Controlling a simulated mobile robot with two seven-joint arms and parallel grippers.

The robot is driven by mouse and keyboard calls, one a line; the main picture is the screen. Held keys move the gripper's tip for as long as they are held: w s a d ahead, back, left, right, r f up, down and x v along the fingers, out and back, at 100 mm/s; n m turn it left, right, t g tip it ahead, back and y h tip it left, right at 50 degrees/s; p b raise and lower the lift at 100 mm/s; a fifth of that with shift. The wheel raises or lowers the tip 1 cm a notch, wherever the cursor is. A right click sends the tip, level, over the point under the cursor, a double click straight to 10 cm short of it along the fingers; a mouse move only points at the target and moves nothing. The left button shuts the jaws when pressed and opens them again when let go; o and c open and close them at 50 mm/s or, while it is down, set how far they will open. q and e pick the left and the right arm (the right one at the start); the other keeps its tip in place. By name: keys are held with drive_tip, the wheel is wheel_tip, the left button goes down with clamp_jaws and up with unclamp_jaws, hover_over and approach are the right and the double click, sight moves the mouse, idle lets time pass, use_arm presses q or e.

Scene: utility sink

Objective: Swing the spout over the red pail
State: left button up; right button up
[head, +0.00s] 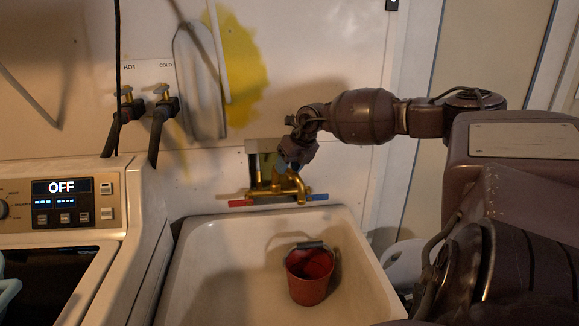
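The red pail (305,286) stands upright in the pale sink basin, a little right of the basin's middle, with a dark grip on its handle near the rim. The brass spout (299,187) belongs to the wall tap above the basin's back edge. Its visible end points down toward the front, behind and slightly left of the pail. My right gripper (287,167) reaches in from the right and points down at the top of the spout. Its fingertips are small and dark against the brass, so grip and contact are unclear. My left gripper is out of view.
The tap has a red handle (240,203) on the left and a blue handle (318,197) on the right. The sink basin (205,285) is otherwise clear. A washing machine (90,215) stands to the left. Hot and cold valves with hoses (160,125) are on the wall.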

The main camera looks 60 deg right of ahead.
drive_tip(key=shift+s+r, duration=0.2)
drive_tip(key=shift+r, duration=0.3)
drive_tip(key=p+v, duration=0.4)
drive_tip(key=v, duration=0.5)
drive_tip(key=shift+s+r, duration=0.2)
drive_tip(key=shift+r, duration=0.05)
